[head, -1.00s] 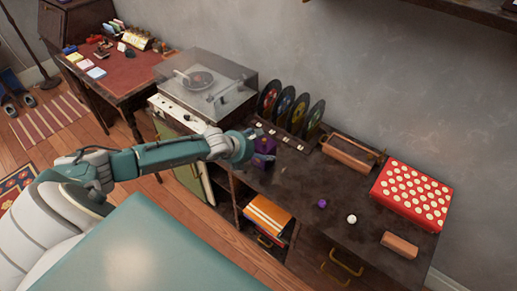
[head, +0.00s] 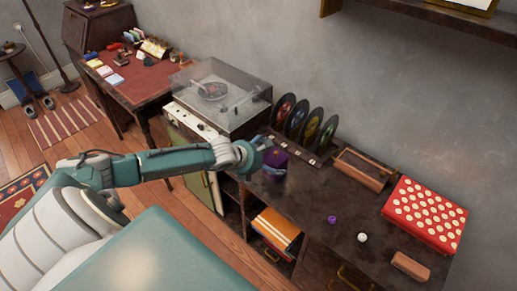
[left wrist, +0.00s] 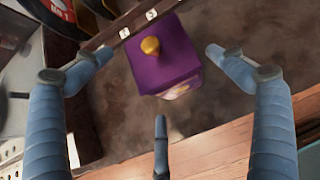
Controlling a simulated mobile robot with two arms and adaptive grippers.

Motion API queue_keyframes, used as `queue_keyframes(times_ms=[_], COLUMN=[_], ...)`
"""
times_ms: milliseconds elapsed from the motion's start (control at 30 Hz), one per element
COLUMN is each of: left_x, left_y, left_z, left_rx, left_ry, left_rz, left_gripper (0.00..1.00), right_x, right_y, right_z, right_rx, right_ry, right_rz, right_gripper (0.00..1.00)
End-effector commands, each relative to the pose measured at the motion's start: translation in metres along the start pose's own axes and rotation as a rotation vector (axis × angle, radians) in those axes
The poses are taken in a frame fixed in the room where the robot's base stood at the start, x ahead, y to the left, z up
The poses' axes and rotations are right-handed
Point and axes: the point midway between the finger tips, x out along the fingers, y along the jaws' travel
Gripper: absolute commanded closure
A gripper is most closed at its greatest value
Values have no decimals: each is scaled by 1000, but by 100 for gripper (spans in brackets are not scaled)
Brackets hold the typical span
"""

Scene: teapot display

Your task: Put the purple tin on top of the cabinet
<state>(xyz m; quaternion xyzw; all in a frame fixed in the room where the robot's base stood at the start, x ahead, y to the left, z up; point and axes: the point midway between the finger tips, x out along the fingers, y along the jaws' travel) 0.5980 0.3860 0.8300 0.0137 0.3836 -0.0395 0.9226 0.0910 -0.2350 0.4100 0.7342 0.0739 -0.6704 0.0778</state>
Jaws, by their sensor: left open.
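The purple tin (head: 277,164) is a boxy tin with a gold knob on its lid. It stands on the dark low cabinet (head: 306,198), near the record rack. In the left wrist view the tin (left wrist: 165,62) shows from above, with its knob and a pale mark on one side. My left gripper (head: 268,157) is at the tin in the head view. In the left wrist view its blue fingers (left wrist: 160,68) are spread open on either side of the tin, with a third finger below it and visible gaps. My right gripper is out of view.
A record player (head: 218,92) stands to the left and upright records (head: 305,124) stand behind the tin. A wooden holder (head: 362,170), a red dotted box (head: 425,215), a purple ball (head: 332,220), a white ball (head: 362,237) and a wooden block (head: 410,266) lie to the right.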

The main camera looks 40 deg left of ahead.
Motion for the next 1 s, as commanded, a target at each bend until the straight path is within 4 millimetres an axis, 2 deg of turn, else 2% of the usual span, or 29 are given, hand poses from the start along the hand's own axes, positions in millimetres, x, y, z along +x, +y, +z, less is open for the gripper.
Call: queue_keyframes(times_ms=[200,400,600,1000], left_x=[-50,-83,-95,-96], left_y=[2,2,0,-1], left_z=[-4,-2,-1,0], left_rx=[7,5,2,2], left_ry=[3,3,1,0], left_rz=[2,3,0,0], left_gripper=[5,5,5,5], right_x=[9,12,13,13], right_y=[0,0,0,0], right_z=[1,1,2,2], right_rx=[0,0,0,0], right_ry=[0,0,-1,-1], right_rz=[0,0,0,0], right_gripper=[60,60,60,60])
